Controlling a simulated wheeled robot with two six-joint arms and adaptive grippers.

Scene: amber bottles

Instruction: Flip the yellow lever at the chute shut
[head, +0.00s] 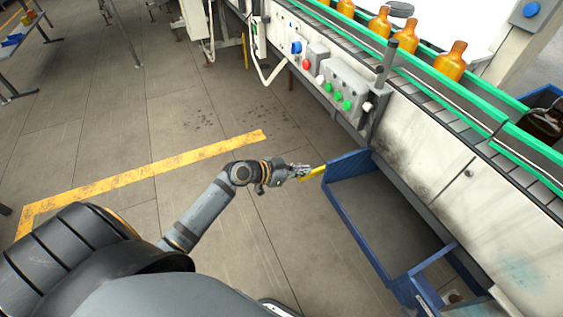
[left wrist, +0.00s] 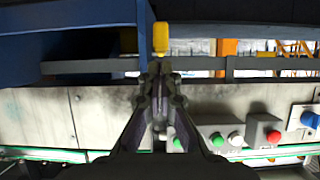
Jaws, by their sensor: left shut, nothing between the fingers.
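In the left wrist view the yellow lever (left wrist: 160,39) stands just beyond the closed fingertips of my left gripper (left wrist: 159,68). Whether they touch cannot be told. The blue chute part (left wrist: 70,38) fills the upper left there. My right gripper is not in view.
The conveyor with green rails (head: 428,83) carries several amber bottles (head: 451,62). A grey control box (head: 345,88) with coloured buttons sits on its side. A yellow floor line (head: 150,177) crosses the open floor to the left. A dark bottle (head: 543,122) stands at the far right.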

